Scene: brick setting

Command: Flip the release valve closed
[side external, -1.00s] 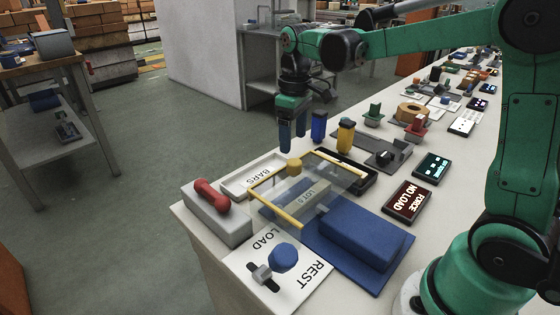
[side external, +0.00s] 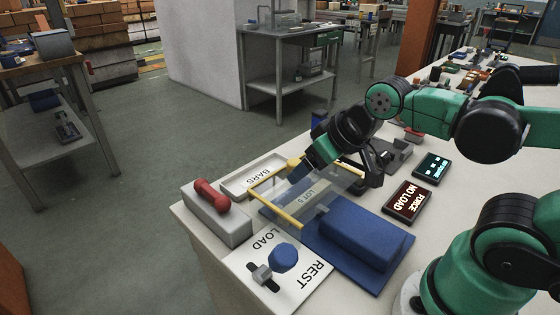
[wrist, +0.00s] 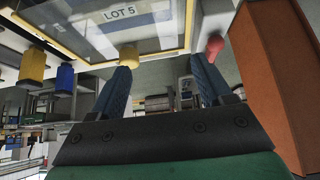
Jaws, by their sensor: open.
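A red handle (side external: 211,194) lies on a grey block (side external: 222,220) at the front left corner of the bench. A white plate (side external: 300,275) marked LOAD and REST carries a blue knob (side external: 283,257) and a small grey lever (side external: 263,276). No label names the release valve, so I cannot tell which part it is. My gripper (side external: 303,168) is tilted down to the left, over or beside the clear yellow-framed panel. In the wrist view my gripper (wrist: 160,66) is open and empty; the red handle (wrist: 215,45) shows beyond the right finger.
The yellow-framed clear panel (side external: 280,212) covers a LOT 5 bar. A blue block (side external: 360,238) lies on a blue base beside it. A white BARS tray (side external: 238,188) is behind the red handle. A NO LOAD FORCE display (side external: 408,201) stands to the right.

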